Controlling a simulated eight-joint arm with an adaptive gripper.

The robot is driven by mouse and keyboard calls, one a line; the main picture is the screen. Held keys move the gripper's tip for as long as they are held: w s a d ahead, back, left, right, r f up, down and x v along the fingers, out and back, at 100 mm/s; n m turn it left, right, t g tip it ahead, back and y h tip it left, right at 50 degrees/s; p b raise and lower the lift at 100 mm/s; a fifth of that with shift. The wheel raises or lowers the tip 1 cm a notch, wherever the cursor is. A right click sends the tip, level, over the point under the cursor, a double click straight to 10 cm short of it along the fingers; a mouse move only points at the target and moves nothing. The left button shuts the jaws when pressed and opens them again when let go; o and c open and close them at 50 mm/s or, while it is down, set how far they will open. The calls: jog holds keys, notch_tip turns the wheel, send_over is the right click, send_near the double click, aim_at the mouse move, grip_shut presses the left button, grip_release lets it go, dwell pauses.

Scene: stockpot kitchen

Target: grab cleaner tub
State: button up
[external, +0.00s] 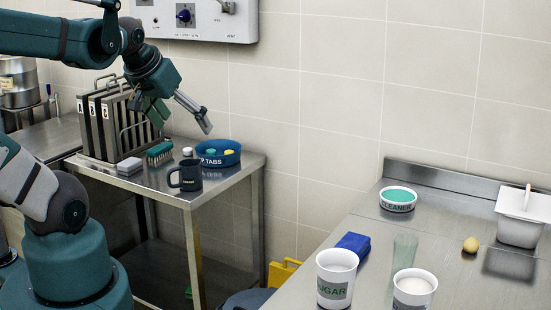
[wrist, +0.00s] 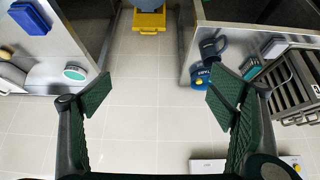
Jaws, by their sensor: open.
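The cleaner tub (external: 398,207) is a small white round tub with green contents and a dark CLEANER label. It stands upright on the right steel counter near the wall. In the wrist view the tub (wrist: 75,73) shows at the left, outside the left finger. My gripper (external: 180,112) is raised above the left steel table, far to the left of the tub.
A rack (external: 100,115), mug (external: 187,177) and blue TABS bowl (external: 222,158) stand below my gripper. A floor gap separates the surfaces.

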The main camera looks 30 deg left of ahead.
jog(key=shift+w+r, duration=0.1)
jog(key=w+d+r+m+g+p, duration=0.1)
jog(key=w+d+m, duration=0.2)
jog(key=w+d, duration=0.45)
jog(key=w+d+r+m+g, duration=0.1)
jog(key=w+d+m+g, duration=0.2)
jog(key=w, duration=0.7)
jog(key=w+d+r+m+p, duration=0.1)
jog(key=w+d+m, duration=0.3)
jog(key=w+d, duration=0.4)
jog(key=w+d+f+m+g, duration=0.1)
jog(key=w+d+f+m, duration=0.1)
jog(key=w+d+f, duration=0.3)
jog(key=w+d+f+m+g, duration=0.1)
jog(key=w+d+f+m, duration=0.2)
jog(key=w+d+f, duration=0.3)
jog(key=w+d+f+m+g+p, duration=0.1)
jog(key=w+d+f+m, duration=0.2)
jog(key=d+f, duration=0.8)
jog(key=shift+w+d, duration=0.65)
jog(key=shift+d, duration=0.25)
jog(key=shift+w+d, duration=0.65)
jog(key=shift+d, duration=0.2)
jog(key=shift+d+f+m, duration=0.2)
jog(key=shift+f+m, duration=0.05)
jog(key=shift+m, duration=0.05)
